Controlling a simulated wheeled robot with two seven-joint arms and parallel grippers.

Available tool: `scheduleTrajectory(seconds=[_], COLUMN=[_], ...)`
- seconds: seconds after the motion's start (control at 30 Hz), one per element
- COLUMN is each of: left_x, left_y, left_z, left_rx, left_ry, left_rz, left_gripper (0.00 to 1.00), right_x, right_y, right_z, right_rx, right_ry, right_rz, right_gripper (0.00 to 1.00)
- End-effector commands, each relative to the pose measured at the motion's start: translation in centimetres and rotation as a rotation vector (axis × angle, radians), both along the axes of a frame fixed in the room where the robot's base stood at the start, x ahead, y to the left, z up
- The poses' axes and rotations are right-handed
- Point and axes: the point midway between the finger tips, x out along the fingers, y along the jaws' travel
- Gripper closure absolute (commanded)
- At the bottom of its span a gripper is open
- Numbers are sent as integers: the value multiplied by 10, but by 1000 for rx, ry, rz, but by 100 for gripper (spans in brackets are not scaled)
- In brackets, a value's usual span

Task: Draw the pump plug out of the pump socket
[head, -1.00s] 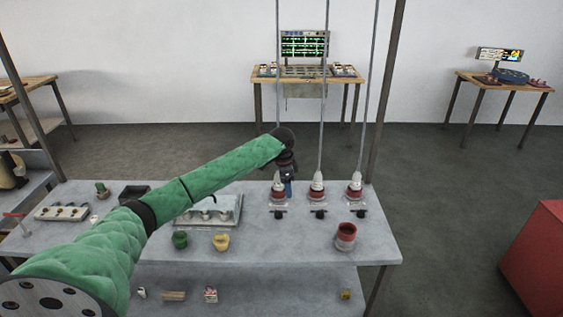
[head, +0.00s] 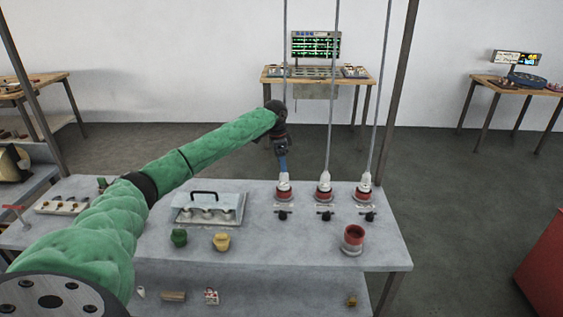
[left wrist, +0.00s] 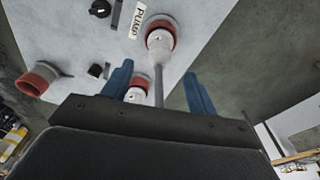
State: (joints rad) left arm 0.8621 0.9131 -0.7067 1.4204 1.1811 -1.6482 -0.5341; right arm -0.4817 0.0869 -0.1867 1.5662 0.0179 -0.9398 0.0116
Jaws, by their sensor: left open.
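The pump plug (left wrist: 158,40) is white and sits upright in a red-rimmed pump socket (left wrist: 168,22), beside a label reading PUMP, in the left wrist view. A grey cable rises from it between my fingers. In the head view it appears to be the leftmost plug (head: 284,181) of the row, its socket (head: 284,196) below. My left gripper (head: 283,166) is over this plug, its blue fingers pointing down. In the left wrist view the gripper (left wrist: 158,90) is open, fingers apart on either side of the cable, holding nothing. My right gripper is not in view.
Two similar plugs, a middle one (head: 324,181) and a right one (head: 364,181), stand to the right with rising cables. Black knobs (head: 325,214) lie in front.

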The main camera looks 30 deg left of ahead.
Motion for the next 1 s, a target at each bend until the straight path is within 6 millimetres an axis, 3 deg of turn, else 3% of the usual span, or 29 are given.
scheduleTrajectory(seconds=[0.6, 0.97, 1.0], left_x=[5, 6, 6], left_y=[-7, -7, -7], left_z=[-68, -74, -74], left_rx=[0, 1, 1], left_ry=[1, 1, 1], left_rz=[0, 0, 0], left_gripper=[41, 41, 45], right_x=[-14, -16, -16], right_y=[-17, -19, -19], right_z=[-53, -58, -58], right_rx=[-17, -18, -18], right_ry=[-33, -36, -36], right_rz=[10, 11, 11], right_gripper=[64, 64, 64])
